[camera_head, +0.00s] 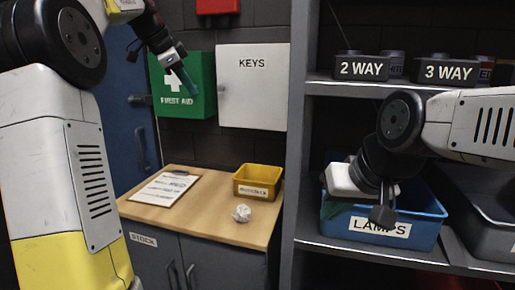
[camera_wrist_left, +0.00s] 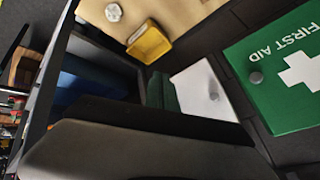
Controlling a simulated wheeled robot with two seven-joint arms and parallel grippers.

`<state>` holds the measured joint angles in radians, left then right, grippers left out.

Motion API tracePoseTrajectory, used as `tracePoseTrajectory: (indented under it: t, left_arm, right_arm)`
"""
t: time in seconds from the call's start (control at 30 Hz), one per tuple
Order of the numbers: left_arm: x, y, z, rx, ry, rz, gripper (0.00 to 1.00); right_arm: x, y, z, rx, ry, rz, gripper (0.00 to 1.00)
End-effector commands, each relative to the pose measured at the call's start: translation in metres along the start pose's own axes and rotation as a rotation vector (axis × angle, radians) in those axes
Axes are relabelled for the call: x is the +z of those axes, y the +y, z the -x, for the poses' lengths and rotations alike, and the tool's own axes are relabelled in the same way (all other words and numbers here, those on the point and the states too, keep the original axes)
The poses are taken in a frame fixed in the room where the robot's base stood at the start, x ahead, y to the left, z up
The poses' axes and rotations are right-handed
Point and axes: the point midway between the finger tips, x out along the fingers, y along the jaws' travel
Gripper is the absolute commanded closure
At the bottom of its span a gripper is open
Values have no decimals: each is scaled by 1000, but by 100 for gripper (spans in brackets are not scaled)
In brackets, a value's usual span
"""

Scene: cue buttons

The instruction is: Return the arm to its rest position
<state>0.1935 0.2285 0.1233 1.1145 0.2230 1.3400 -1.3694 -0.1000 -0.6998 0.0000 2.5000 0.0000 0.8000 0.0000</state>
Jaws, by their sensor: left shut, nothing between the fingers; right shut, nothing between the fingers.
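My left gripper (camera_head: 186,80) is at the upper left of the head view, its teal fingers pointing down and right in front of the green first aid box (camera_head: 201,88). Its fingers are shut with nothing between them; they also show in the left wrist view (camera_wrist_left: 162,93). My right arm comes in from the right. My right gripper (camera_head: 332,208) is low in front of the shelf, by the blue LAMPS bin (camera_head: 427,229); it is shut and empty, and partly hidden by its wrist.
A wooden counter (camera_head: 215,205) holds a clipboard (camera_head: 165,189), a yellow bin (camera_head: 257,181) and a crumpled white ball (camera_head: 241,213). A white KEYS cabinet (camera_head: 252,90) hangs above. The shelf upright (camera_head: 297,130) stands between counter and bins. A grey bin (camera_head: 490,215) sits at right.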

Motion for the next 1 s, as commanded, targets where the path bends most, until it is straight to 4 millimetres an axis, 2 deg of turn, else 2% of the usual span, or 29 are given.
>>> tracePoseTrajectory:
  t: [0.17,0.27,0.47,0.6,0.7,0.83,0.93,1.0]
  left_arm:
    - [-2,44,9,-15,-33,154,100]
    - [0,80,13,-33,-53,277,100]
    - [27,182,11,-91,-84,603,100]
    - [57,255,-1,-130,-83,826,100]
    - [79,300,-14,-148,-74,959,100]
    - [99,339,-29,-162,-61,1078,100]
    - [107,354,-36,-166,-56,1125,100]
    - [108,358,-37,-167,-54,1136,100]
  right_arm:
    - [0,0,0,0,0,0,100]
    - [0,0,0,0,0,0,100]
    - [0,0,0,0,0,0,100]
    - [0,0,0,0,0,0,100]
    - [0,0,0,0,0,0,100]
    - [0,0,0,0,0,0,100]
    - [0,0,0,0,0,0,100]
    - [0,0,0,0,0,0,100]
